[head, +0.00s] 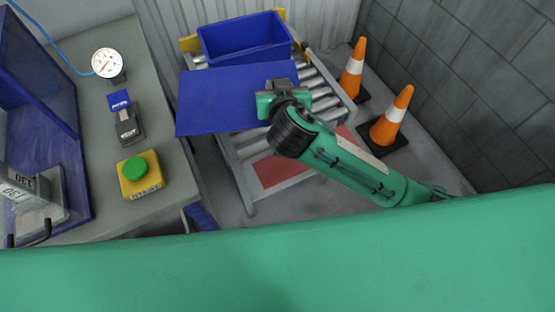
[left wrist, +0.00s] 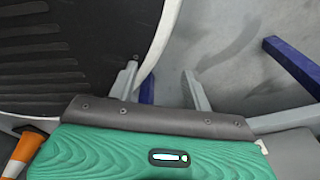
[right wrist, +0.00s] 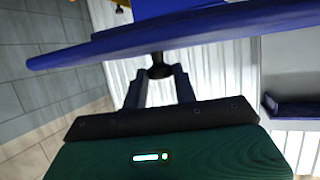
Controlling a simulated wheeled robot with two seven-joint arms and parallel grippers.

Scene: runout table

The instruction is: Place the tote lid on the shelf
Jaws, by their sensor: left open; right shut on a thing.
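The tote lid (head: 222,100) is a flat blue panel held above the near part of the roller table. My right gripper (head: 280,86) is at its right edge in the head view. In the right wrist view, the fingers (right wrist: 160,80) are shut on a small black knob (right wrist: 158,66) under the blue lid (right wrist: 190,38). The blue tote (head: 246,40) stands open on the rollers behind the lid. A red panel (head: 280,168) lies low in the table frame; I cannot tell whether it is the shelf. My left gripper (left wrist: 165,88) is open and empty above the floor in its wrist view.
The roller table (head: 318,88) has yellow stops at its far end. Two orange cones (head: 391,115) stand right of it, by the grey wall. The left bench holds a gauge (head: 107,63), a dark device (head: 127,122) and a yellow button box (head: 142,175).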

